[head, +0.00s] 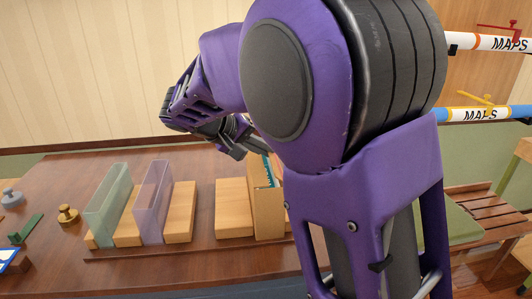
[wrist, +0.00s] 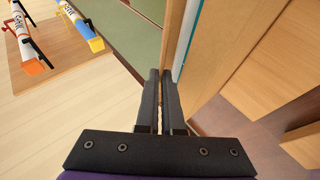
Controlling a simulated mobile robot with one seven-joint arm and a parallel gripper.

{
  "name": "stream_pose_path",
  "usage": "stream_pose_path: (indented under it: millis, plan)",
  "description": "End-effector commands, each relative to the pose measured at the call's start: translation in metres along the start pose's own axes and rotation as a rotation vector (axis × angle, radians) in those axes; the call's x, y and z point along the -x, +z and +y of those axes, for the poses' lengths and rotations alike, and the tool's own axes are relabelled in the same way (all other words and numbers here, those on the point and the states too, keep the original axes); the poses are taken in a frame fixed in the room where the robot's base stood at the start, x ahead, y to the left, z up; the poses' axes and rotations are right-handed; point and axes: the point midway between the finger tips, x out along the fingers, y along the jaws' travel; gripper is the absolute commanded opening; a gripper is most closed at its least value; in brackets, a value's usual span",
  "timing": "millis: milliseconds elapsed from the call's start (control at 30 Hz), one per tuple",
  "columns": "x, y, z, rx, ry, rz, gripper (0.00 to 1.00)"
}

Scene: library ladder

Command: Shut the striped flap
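My gripper (head: 256,146) hangs over the right part of the dark wooden table in the head view. In the wrist view its two black fingers (wrist: 162,72) lie close together, with only a thin gap and nothing visible between them. The fingertips are close to the edge of an upright wooden panel (wrist: 173,35); I cannot tell whether they touch. A thin white and teal strip (wrist: 187,38) runs beside that panel. In the head view a teal patterned piece (head: 268,171) shows at a wooden box (head: 266,212), partly behind my arm. I cannot tell whether it is the striped flap.
Green (head: 108,205) and lilac (head: 153,203) translucent upright holders stand among wooden blocks on the table (head: 195,262). A brass weight (head: 68,214) is at the left. Map tubes (head: 478,114) and a slatted bench (head: 487,208) are at the right. My arm hides the middle.

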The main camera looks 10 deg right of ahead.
Motion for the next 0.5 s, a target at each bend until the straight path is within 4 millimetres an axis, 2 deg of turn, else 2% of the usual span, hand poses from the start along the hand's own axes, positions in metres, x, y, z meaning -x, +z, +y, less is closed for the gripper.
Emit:
stream_pose_path:
  millis: [33,500]
  plan:
    - [-0.0008,0.0011,-0.0051,0.011,0.011,-0.001,0.00]
    - [-0.0001,0.0011,-0.0060,0.030,0.056,-0.003,0.00]
